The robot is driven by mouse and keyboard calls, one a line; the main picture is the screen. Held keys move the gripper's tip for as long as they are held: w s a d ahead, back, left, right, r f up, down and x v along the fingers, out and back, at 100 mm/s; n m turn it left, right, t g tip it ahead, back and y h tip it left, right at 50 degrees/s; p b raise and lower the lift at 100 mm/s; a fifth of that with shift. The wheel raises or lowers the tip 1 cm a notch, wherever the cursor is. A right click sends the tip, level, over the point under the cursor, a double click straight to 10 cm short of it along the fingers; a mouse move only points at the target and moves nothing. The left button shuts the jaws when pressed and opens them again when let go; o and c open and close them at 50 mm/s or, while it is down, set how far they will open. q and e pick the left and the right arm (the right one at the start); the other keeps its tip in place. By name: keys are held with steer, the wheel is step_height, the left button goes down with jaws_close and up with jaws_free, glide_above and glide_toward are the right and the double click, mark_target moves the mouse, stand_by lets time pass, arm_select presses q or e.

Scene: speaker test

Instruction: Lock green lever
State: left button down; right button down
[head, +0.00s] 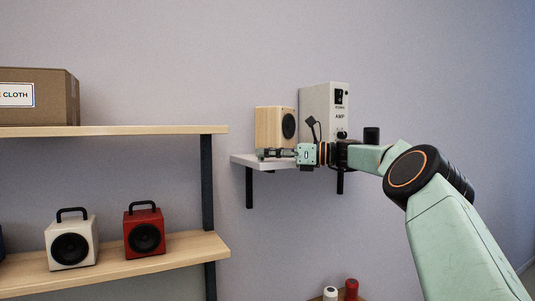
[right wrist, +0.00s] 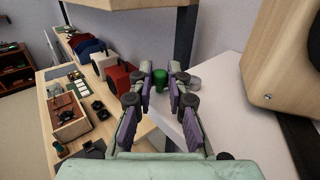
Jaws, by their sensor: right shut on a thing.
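The green lever (right wrist: 160,76) shows in the right wrist view as a small green knob between the fingertips of my right gripper (right wrist: 161,82). The right gripper is shut on it, with a finger on each side. In the head view my right gripper (head: 268,153) reaches left in front of the small wall shelf, and its fingers are at the foot of a wooden speaker (head: 275,128). The lever cannot be made out in the head view. A grey round piece (right wrist: 192,82) is just right of the lever. My left gripper is not in view.
The white wall shelf (head: 239,159) holds the speaker and a grey amp box (head: 318,108) close to my gripper. At left, wooden shelves (head: 185,248) hold a white speaker (head: 70,244), a red speaker (head: 144,232) and a cardboard box (head: 55,95).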

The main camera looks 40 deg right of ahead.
steer(key=c, duration=1.3)
jaws_free()
steer(key=v, duration=1.2)
steer(key=shift+a, duration=0.1)
